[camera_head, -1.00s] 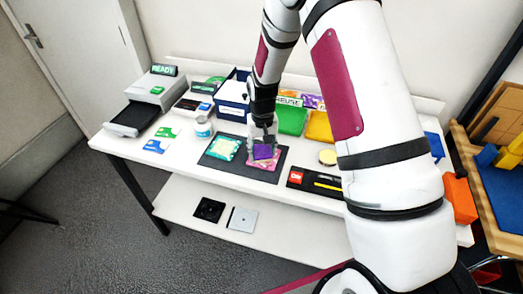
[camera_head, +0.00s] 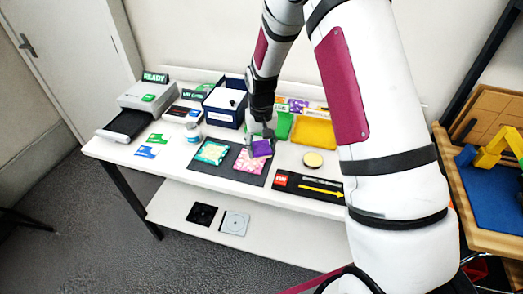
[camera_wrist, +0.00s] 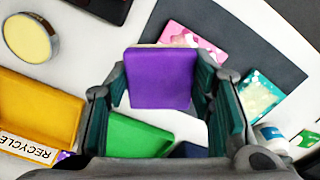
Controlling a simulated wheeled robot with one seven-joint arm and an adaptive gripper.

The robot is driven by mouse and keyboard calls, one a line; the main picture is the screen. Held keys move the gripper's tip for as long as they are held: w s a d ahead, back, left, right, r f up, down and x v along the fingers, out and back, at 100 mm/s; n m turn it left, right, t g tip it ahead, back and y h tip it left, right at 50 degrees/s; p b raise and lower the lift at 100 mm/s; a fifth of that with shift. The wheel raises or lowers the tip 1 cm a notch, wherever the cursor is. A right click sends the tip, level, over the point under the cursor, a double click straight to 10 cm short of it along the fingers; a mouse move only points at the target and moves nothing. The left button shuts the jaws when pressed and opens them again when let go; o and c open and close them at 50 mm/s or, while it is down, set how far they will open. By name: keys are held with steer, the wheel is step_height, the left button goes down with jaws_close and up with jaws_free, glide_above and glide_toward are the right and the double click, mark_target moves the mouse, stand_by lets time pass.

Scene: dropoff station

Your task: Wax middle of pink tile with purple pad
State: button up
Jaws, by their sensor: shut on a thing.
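The purple pad (camera_head: 262,148) is held between the fingers of my gripper (camera_head: 261,137), which is shut on it. In the wrist view the pad (camera_wrist: 160,78) faces the camera between the two teal-lined fingers (camera_wrist: 162,88). The pink patterned tile (camera_head: 247,164) lies on the dark mat. In the head view the pad overlaps the tile's upper right part; whether they touch cannot be told. In the wrist view the pink tile (camera_wrist: 194,40) shows beyond the pad, partly hidden by it.
A teal patterned tile (camera_head: 212,152) lies left on the dark mat (camera_head: 227,178). A round yellow tin (camera_head: 313,159) and a black panel (camera_head: 300,184) with a yellow arrow are at right. Green (camera_head: 284,124) and yellow (camera_head: 314,134) trays and a blue bin (camera_head: 224,108) stand behind.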

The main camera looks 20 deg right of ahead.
steer(key=shift+r+p, duration=0.5)
steer(key=shift+r, duration=0.9)
